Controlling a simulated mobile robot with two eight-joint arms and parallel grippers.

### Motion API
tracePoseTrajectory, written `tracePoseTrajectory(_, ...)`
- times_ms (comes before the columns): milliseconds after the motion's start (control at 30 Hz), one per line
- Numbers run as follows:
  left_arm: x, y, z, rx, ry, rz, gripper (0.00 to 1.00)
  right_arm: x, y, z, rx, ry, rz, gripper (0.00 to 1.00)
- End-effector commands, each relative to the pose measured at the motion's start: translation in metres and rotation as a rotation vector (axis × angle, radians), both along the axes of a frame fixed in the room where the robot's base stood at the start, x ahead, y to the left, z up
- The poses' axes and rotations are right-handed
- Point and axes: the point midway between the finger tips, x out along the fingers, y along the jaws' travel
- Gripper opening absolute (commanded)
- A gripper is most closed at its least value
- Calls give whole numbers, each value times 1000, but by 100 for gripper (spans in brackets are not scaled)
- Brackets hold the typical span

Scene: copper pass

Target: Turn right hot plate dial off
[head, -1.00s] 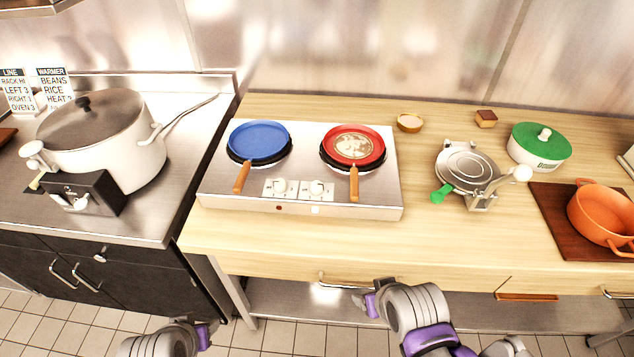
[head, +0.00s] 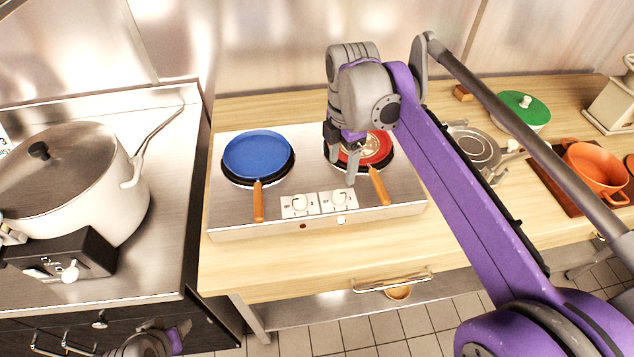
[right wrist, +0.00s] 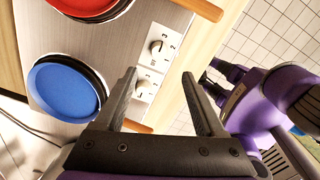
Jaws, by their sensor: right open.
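The hot plate (head: 235,225) stands on the wooden counter with two white dials on its front panel. The right dial (head: 339,198) is nearer the red pan (head: 378,150); it also shows in the right wrist view (right wrist: 157,47). The left dial (head: 299,204) is beside it. A bright lamp (head: 341,221) shows below the right dial. My right gripper (head: 345,165) is open and empty, pointing down above the hot plate by the red pan, apart from the right dial. My left gripper (head: 180,338) is at the bottom edge, mostly cut off.
A blue pan (head: 257,155) sits on the left burner, its wooden handle (head: 258,200) near the left dial. The red pan's handle (head: 380,188) lies right of the right dial. A small wooden bowl (head: 398,292) shows below the counter edge. The counter's front strip is clear.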

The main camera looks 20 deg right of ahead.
Motion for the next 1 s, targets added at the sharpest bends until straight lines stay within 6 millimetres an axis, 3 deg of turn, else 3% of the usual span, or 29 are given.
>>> tracePoseTrajectory(233,-1,0,-1,0,1,0,50,6,-4,-3,4,24,88,71)
tracePoseTrajectory(700,-3,0,-8,0,6,0,50,5,-4,-85,3,23,86,71)
tracePoseTrajectory(1000,-4,0,-9,0,7,0,50,5,-4,-104,3,22,86,71)
